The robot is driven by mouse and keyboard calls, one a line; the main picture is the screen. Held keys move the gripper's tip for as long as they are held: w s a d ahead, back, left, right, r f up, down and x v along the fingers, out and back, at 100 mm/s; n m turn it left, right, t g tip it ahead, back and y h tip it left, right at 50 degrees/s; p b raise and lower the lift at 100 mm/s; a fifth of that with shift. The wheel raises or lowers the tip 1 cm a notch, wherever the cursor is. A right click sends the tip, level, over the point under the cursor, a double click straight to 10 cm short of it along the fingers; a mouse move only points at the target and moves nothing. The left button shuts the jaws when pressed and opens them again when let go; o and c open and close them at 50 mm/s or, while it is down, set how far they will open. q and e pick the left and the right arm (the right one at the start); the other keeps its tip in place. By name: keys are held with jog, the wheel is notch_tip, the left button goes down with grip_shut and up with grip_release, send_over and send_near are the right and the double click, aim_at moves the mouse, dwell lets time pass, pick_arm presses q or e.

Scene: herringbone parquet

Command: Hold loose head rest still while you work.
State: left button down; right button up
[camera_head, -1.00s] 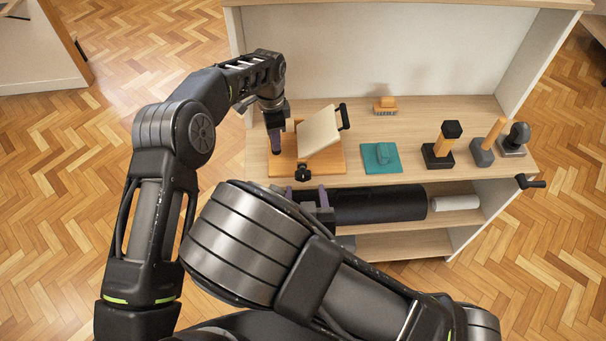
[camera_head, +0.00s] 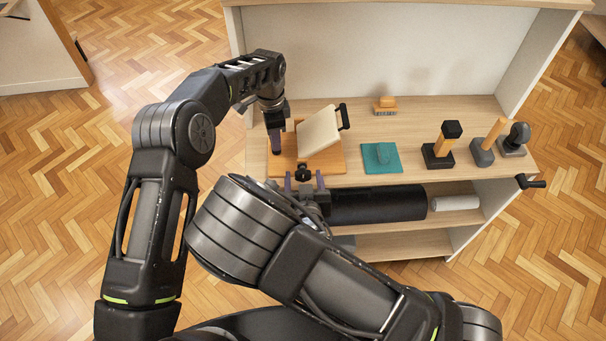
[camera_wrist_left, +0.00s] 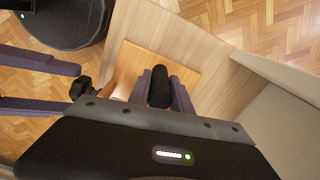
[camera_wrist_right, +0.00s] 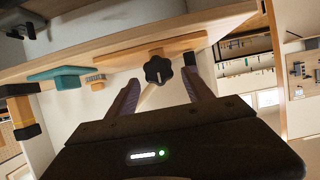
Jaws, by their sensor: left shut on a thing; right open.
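The head rest is a cream tilted pad (camera_head: 318,131) on an orange wooden base (camera_head: 333,162), on the upper shelf. A black star knob (camera_head: 302,172) is at the base's front edge; it shows large in the right wrist view (camera_wrist_right: 158,70). A black handle (camera_head: 344,116) stands at the pad's right. My left gripper (camera_head: 277,143) is at the base's left side, shut on a black rounded handle (camera_wrist_left: 160,87). My right gripper (camera_head: 304,183) is open and empty, just in front of the knob. Its fingers flank the knob in the right wrist view; contact cannot be told.
Right of the head rest are a teal block on a teal mat (camera_head: 381,166), a small orange block (camera_head: 385,105) and several black and grey tools (camera_head: 440,156). A black roll (camera_head: 378,203) and white roll (camera_head: 455,203) lie below. A black crank (camera_head: 530,182) juts out at right.

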aim_at(302, 166)
jog(key=shift+x, duration=2.8)
jog(key=shift+c, duration=0.3)
grip_shut()
jog(key=shift+o, duration=0.3)
grip_release()
jog(key=v, duration=1.2)
jog(key=shift+w, duration=0.1)
